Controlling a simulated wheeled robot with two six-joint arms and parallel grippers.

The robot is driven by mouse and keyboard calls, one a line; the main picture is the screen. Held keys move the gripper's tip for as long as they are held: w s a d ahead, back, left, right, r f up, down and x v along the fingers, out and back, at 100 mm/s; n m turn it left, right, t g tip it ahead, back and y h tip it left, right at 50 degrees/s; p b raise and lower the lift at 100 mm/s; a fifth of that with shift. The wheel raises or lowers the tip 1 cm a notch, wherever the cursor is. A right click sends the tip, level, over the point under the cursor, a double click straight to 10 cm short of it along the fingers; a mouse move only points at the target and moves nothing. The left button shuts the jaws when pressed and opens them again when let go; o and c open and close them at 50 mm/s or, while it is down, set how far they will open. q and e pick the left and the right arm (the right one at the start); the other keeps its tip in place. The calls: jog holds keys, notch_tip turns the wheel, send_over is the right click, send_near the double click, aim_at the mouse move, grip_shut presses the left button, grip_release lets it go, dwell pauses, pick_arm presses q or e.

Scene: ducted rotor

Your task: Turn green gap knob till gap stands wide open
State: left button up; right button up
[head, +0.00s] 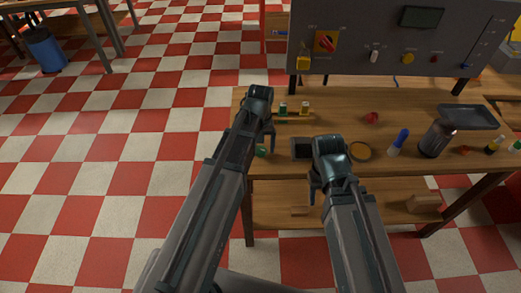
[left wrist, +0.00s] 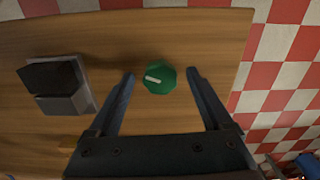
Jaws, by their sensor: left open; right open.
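The green gap knob (left wrist: 160,79) is on the wooden table top, with a white pointer mark towards the left in the left wrist view. It also shows, partly hidden by my left arm, in the head view (head: 262,151). My left gripper (left wrist: 160,73) is open, with one finger on each side of the knob and space between. In the head view my left gripper (head: 264,128) is over the table's left end. A dark grey block device (left wrist: 60,85) stands left of the knob in the wrist view; I cannot tell its gap. My right gripper (head: 317,188) is open and empty at the table's front edge.
A grey panel (head: 350,45) with switches and a screen stands behind the table (head: 335,100). Right of my right gripper are an orange-brown disc (head: 360,151), a blue-capped bottle (head: 399,142), a dark jar (head: 436,138) and a tray (head: 467,117). Open floor lies left.

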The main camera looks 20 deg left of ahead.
pick_arm(q)
grip_shut()
dwell(0.3)
